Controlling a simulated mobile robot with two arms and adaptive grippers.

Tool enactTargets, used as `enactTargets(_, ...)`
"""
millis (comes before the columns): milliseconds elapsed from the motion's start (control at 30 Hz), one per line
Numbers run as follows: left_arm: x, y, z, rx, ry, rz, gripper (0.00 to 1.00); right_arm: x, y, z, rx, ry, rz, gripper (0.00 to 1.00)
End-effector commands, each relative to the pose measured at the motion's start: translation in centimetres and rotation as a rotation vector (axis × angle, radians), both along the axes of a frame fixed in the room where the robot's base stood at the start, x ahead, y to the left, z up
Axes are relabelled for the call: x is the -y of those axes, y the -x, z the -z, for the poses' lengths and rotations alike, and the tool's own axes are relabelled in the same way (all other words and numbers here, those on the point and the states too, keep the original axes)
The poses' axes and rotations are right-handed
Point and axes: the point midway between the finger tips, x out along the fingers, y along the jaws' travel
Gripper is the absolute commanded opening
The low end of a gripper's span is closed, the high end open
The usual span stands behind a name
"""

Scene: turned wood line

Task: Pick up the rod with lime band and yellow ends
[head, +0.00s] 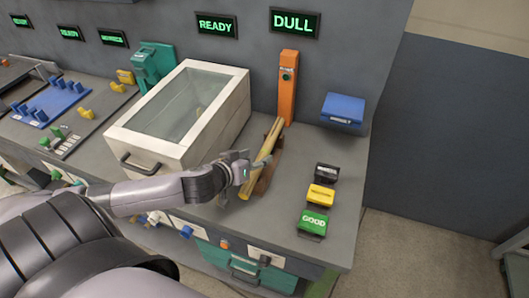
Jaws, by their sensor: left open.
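A tan, yellowish rod (270,143) lies at a slant on a brown rest (267,178) on the grey bench. I cannot make out a lime band on it; its near end looks yellowish. My left gripper (248,170) is open at the lower part of the rod, on its left side. The fingers overlap the rod in the picture, and I cannot tell whether they touch it. My right gripper is not in view.
A white box with a glass lid (128,135) stands left of the rod. An orange post (288,88) is behind it. A blue box (343,108) and black, yellow and green "GOOD" (313,222) blocks stand right. Bench space between rod and blocks is clear.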

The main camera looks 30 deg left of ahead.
Motion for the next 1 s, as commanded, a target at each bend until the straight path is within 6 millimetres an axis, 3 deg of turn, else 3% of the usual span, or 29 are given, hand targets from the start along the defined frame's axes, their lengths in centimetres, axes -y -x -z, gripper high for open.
enactTargets(400, -0.9, -4.3, 1.6, 0.002, 0.001, -0.002, 0.52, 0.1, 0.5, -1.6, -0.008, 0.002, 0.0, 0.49)
enactTargets(700, -0.8, -4.5, 2.0, 0.0, 0.0, 0.0, 0.52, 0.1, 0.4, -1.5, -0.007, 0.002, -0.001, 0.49)
enactTargets(1000, -0.8, -4.5, 1.9, 0.0, 0.0, 0.0, 0.33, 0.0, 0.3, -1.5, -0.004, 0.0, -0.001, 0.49)
